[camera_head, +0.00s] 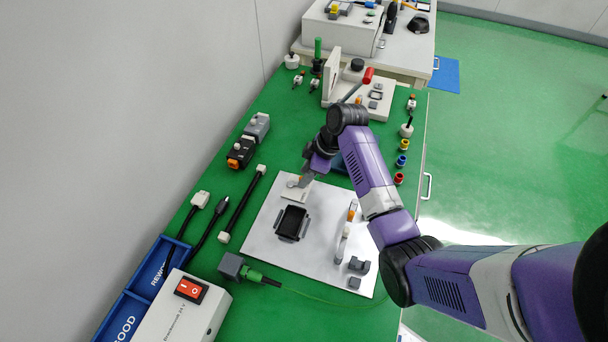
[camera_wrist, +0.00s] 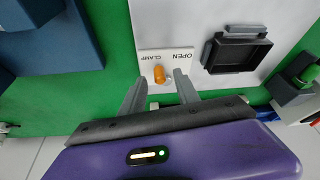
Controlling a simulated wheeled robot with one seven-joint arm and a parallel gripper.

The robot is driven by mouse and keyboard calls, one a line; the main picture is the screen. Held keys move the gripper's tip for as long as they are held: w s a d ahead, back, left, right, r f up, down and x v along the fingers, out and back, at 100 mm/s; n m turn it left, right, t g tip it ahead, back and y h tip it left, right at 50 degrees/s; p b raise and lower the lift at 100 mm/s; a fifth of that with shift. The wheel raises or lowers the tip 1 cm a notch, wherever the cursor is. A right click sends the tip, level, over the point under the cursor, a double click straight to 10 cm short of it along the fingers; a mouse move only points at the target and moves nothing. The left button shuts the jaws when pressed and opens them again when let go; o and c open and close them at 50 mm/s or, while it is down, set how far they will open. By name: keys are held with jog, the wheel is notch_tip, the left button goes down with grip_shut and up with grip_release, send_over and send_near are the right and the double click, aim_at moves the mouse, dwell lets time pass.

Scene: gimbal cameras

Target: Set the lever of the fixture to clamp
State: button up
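The fixture is a white plate (camera_head: 262,240) on the green bench, with a black rectangular nest (camera_head: 292,223) on it. In the wrist view the nest (camera_wrist: 238,52) is at upper right. A small white label (camera_wrist: 168,60) marked OPEN and CLAMP lies at the plate's edge, beside an orange-tipped lever (camera_wrist: 159,75). My gripper (camera_wrist: 160,92) is open, with its two grey fingers apart on either side of the lever tip. I cannot tell whether either finger touches it. In the head view my gripper (camera_head: 301,182) is over the label, largely hiding the lever.
An orange-tipped part (camera_head: 351,212) and grey blocks (camera_head: 359,265) stand on the plate's right side. A device with a red-handled lever (camera_head: 368,75) is at the back. Cables (camera_head: 242,203) lie left of the plate. Blue bins (camera_head: 122,318) and a power box (camera_head: 180,312) are at front left.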

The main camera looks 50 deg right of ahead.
jog(key=shift+w+a+f, duration=0.1)
jog(key=shift+w+f, duration=0.1)
jog(key=shift+f, duration=0.35)
grip_shut()
jog(key=shift+w+d+n+b, duration=0.2)
jog(key=shift+n+b, duration=0.15)
jog(key=shift+n, duration=0.45)
grip_release()
jog(key=shift+r, duration=0.1)
